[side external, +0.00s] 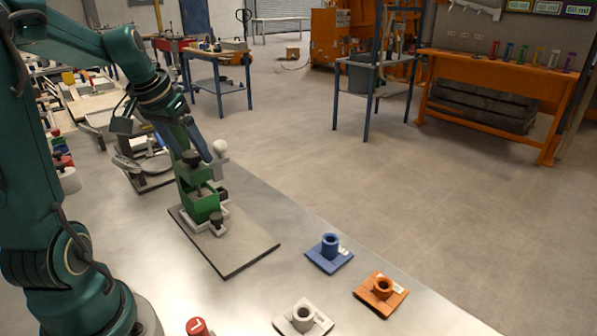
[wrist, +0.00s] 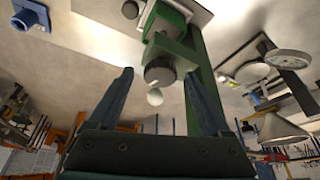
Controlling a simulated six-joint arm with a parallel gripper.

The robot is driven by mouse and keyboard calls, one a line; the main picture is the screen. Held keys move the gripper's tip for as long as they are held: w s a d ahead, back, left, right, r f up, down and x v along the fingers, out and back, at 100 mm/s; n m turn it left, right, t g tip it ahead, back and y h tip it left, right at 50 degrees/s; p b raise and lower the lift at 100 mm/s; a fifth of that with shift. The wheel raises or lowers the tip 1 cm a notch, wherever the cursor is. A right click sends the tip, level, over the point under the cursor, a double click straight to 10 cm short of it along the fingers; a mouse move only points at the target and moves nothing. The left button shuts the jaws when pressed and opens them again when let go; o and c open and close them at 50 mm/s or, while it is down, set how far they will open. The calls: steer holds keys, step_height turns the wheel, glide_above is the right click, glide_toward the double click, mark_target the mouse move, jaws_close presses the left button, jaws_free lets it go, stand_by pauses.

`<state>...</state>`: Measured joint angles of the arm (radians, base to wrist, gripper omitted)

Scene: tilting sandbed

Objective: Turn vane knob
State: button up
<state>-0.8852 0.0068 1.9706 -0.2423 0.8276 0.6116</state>
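A green fixture (side external: 203,207) stands upright on a dark-edged plate (side external: 250,246). A dark round knob (side external: 192,157) sits at its top, and another dark knob (side external: 217,219) sits low at its front. Neither knob has a legible label. My gripper (side external: 197,153) is at the fixture's upper end, pointing down at it. In the wrist view, my gripper (wrist: 158,74) is open, with one finger on each side of a dark round knob (wrist: 159,72). Gaps show on both sides, so the fingers appear not to touch it. A white ball (wrist: 155,97) shows just beside this knob.
Blue (side external: 329,253), orange (side external: 381,293) and white (side external: 303,316) sockets stand on the metal table, right of the plate. A red knob (side external: 197,326) is at the front edge. Equipment with a round dish (side external: 142,155) stands behind the fixture. Bare table lies between plate and sockets.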

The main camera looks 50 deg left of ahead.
steer(key=shift+v, duration=2.6)
